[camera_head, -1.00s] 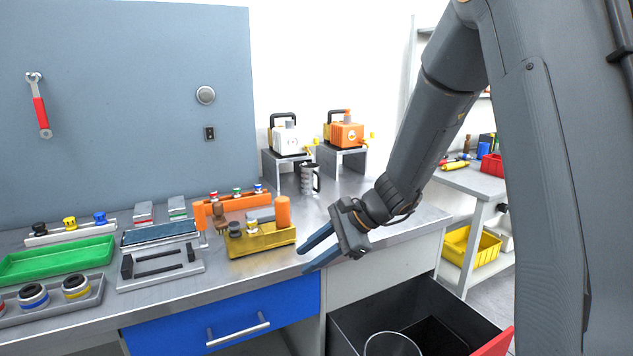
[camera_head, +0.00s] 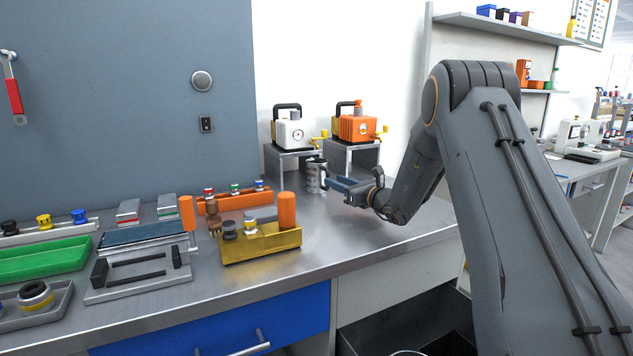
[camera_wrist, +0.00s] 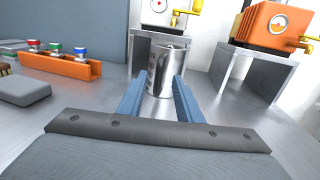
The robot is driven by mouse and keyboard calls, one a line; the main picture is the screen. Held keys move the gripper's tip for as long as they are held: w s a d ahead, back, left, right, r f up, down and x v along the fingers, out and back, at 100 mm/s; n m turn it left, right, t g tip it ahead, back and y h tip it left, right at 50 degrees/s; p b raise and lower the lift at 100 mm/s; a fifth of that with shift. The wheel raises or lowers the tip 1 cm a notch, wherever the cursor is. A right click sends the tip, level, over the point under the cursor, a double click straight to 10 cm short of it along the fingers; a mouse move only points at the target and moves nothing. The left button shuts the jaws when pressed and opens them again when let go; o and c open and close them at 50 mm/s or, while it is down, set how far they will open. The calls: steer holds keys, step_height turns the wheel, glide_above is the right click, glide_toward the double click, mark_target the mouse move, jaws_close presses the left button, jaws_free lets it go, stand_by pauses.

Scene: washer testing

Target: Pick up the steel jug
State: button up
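The steel jug (camera_head: 314,175) stands upright on the steel worktop, in front of the metal stands at the back. In the wrist view the jug (camera_wrist: 164,68) is straight ahead, beyond and between my two blue fingers. My gripper (camera_head: 333,184) is level and close to the jug, reaching from its right in the head view. In the wrist view my gripper (camera_wrist: 156,90) is open, with a clear gap between the fingers. I cannot tell whether the fingertips reach past the jug's near side. The jug's lower part is partly hidden by my fingers in the head view.
A white device (camera_head: 293,132) and an orange device (camera_head: 357,126) sit on metal stands behind the jug. An orange rack (camera_head: 240,201) with small knobs and a yellow block (camera_head: 262,243) stand to the left. The worktop (camera_head: 370,235) in front of my gripper is clear.

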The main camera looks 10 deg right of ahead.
mark_target(327, 189)
steer(key=x, duration=0.5)
steer(key=shift+a+p, duration=0.1)
steer(key=shift+p, duration=0.2)
jaws_close()
